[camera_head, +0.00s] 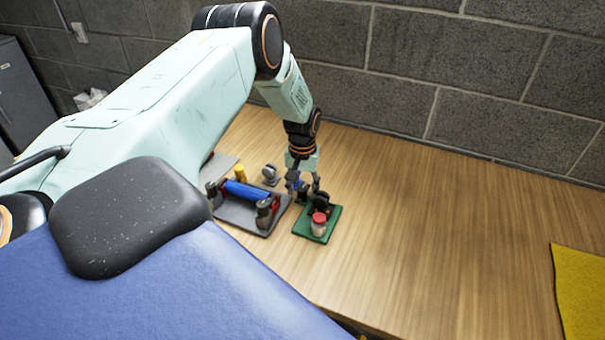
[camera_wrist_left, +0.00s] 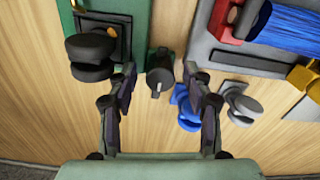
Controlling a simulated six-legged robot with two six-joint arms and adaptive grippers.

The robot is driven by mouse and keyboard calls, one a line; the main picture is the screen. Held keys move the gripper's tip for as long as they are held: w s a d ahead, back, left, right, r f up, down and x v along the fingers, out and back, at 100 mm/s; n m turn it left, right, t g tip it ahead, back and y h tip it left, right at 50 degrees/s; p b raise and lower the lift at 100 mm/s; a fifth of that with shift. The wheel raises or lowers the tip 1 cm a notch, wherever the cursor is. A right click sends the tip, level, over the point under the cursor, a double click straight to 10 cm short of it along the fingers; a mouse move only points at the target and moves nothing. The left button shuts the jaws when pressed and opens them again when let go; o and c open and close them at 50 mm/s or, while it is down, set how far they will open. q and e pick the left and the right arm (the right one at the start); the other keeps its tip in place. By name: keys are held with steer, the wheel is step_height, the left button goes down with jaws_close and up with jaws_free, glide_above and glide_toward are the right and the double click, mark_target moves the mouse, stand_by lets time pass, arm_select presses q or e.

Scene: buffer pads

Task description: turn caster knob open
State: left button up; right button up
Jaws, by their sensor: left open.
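A green board (camera_head: 301,233) lies on the wooden table with a black caster-like part (camera_head: 321,200) on it. In the left wrist view, the black part (camera_wrist_left: 90,52) sits at the upper left on the green board (camera_wrist_left: 138,20). My left gripper (camera_head: 304,188) points down beside the board's far edge, open. In the left wrist view, a dark round piece with a pale lever (camera_wrist_left: 157,84) shows between the open fingertips (camera_wrist_left: 161,76). I cannot tell whether they touch it. Which part is the caster knob is unclear. My right gripper is out of view.
A grey tray (camera_head: 237,213) holds a blue roller (camera_head: 246,190). A blue caster (camera_wrist_left: 184,106) and a grey caster (camera_wrist_left: 240,103) stand near my gripper. A yellow mat (camera_head: 580,295) lies right; the table between is clear.

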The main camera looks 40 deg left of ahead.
mark_target(302, 189)
arm_select(q)
steer(key=shift+r, duration=0.1)
step_height(302, 189, up, 12)
stand_by(0.5)
steer(key=shift+s, duration=0.1)
stand_by(0.5)
